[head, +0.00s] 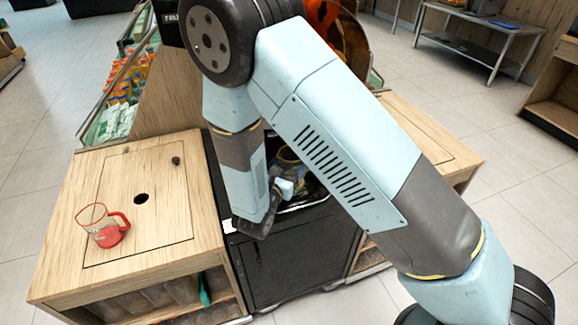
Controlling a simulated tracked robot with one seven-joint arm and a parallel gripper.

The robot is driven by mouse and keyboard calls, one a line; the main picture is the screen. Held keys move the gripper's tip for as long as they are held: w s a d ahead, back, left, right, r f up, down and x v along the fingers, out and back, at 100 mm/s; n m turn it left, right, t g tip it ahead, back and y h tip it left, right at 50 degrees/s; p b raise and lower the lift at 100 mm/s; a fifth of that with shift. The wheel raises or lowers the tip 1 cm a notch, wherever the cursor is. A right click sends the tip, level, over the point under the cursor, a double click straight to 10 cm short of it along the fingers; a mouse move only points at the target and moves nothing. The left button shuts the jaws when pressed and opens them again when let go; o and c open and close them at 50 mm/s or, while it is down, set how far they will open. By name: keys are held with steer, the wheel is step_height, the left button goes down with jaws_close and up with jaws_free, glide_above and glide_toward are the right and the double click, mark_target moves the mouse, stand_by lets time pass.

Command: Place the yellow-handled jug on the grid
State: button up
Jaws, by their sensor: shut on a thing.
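The yellow-handled jug (287,155) shows only in part, as a yellow curve and a clear body behind my arm in the middle of the head view. My gripper (284,187) is at the jug and shut on it, largely hidden by my own arm links. The jug is over or in the dark recess of the black juicer cabinet (285,262). The grid is mostly hidden behind my arm, and I cannot tell whether the jug touches it.
The right wooden counter (425,140) looks clear. A display of bottles and packs (120,100) stands behind the left counter.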

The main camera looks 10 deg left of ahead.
steer(key=o, duration=1)
steer(key=shift+f, duration=0.1)
steer(key=v, duration=1.2)
steer(key=shift+s, duration=0.1)
